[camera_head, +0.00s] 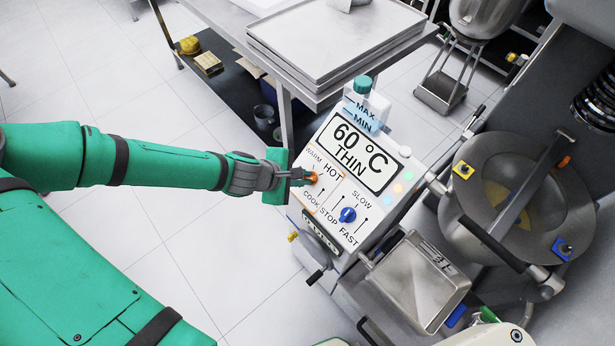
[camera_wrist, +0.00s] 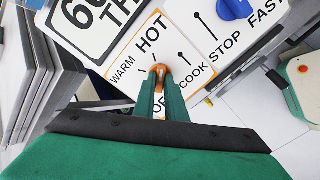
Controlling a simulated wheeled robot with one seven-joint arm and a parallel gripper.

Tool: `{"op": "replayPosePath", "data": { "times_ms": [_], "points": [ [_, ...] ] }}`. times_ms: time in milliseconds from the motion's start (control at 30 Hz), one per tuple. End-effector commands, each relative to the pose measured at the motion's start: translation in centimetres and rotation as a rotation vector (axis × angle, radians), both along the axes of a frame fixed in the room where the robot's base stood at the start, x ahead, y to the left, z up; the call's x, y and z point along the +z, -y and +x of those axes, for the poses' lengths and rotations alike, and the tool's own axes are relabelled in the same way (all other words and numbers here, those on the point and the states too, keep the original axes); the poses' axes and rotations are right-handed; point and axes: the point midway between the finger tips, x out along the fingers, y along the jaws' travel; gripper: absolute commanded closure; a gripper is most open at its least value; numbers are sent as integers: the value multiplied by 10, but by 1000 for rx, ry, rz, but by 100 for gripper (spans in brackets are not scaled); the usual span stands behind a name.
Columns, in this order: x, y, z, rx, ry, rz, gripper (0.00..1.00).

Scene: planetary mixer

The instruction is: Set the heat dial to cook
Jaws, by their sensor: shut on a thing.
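The orange heat dial (camera_head: 311,178) sits on the slanted white control panel, among the labels WARM, HOT and COOK. It also shows in the wrist view (camera_wrist: 159,69), between my fingers. My gripper (camera_head: 305,177) reaches the panel from the left and is shut on the dial; its green fingers show in the wrist view (camera_wrist: 160,92). The fingers hide much of the dial, so I cannot tell which label it points to. The display (camera_head: 352,150) above reads 60 °C and THIN.
A blue dial (camera_head: 348,215) with STOP, SLOW and FAST sits right of the heat dial. A steel tray (camera_head: 418,280) juts out below the panel. A mixing bowl (camera_head: 515,200) stands at the right, and a steel table (camera_head: 330,45) behind. Left floor is open.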

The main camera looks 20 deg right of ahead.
Motion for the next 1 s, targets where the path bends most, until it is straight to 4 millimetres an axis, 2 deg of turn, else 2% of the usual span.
{"op": "replayPosePath", "data": {
  "times_ms": [300,733,1000],
  "points": [
    [-1,-1,-1,-191,143,61,100],
    [-1,-1,-1,-230,172,74,100],
    [-1,-1,-1,-420,314,133,100]
  ]
}}
